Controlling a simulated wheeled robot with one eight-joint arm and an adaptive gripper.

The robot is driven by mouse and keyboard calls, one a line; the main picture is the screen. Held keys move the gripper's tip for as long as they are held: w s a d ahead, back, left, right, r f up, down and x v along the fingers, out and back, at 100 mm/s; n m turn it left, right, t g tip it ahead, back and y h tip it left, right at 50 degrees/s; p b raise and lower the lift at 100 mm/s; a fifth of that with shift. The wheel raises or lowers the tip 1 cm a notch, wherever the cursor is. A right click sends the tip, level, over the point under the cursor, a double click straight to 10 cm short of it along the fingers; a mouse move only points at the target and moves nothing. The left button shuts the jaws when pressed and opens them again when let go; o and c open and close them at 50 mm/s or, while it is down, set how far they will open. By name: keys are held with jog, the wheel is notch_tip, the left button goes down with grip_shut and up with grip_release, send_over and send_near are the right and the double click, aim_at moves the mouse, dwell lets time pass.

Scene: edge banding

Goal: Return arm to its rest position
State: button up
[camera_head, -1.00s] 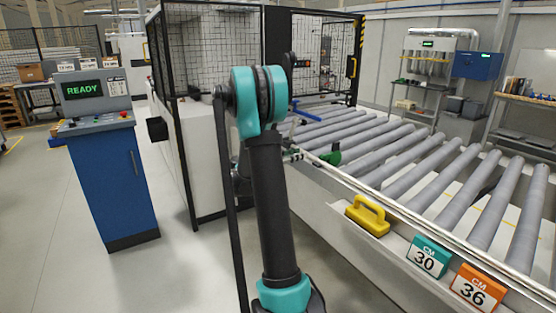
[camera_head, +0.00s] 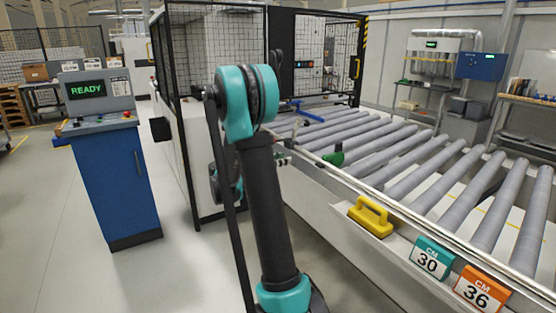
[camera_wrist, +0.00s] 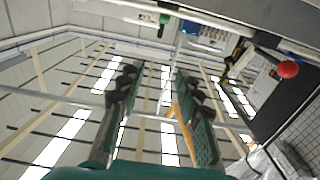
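My arm stands upright in the middle of the head view, with a teal and black joint at its top. Part of my arm's far end shows low behind the upper link, left of the roller conveyor. I cannot make out my gripper's fingers in the head view. In the wrist view my gripper (camera_wrist: 157,72) shows two dark green and black fingers, apart with clear space between them. Nothing is held between them. The wrist view looks up past the fingers at the ceiling lights.
A roller conveyor (camera_head: 420,178) fills the right side, with a yellow-handled block (camera_head: 370,215) and 30 and 36 cm blocks (camera_head: 431,258) on its front ledge. A blue console (camera_head: 115,190) reading READY stands left, by a mesh-fenced machine (camera_head: 210,60). Floor between them is clear.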

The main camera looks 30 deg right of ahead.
jog(key=s+a+f+n+t+y, duration=0.1)
jog(key=s+a+f+n+y, duration=0.35)
jog(key=s, duration=0.25)
jog(key=s+a+f+n+t+y, duration=0.1)
jog(key=s+a+f+n+y, duration=0.2)
jog(key=s+f+n+y, duration=0.3)
jog(key=s+a+f+n+y, duration=0.3)
jog(key=s+a+f, duration=0.1)
jog(key=s+a, duration=0.3)
jog(key=s+a+f+n+t+y, duration=0.1)
jog(key=s+a+f+n+y, duration=0.2)
jog(key=s+a, duration=0.4)
jog(key=a+f+y, duration=0.1)
jog(key=a, duration=0.3)
jog(key=shift+n, duration=0.35)
jog(key=shift+d+y, duration=0.15)
jog(key=shift+y, duration=0.1)
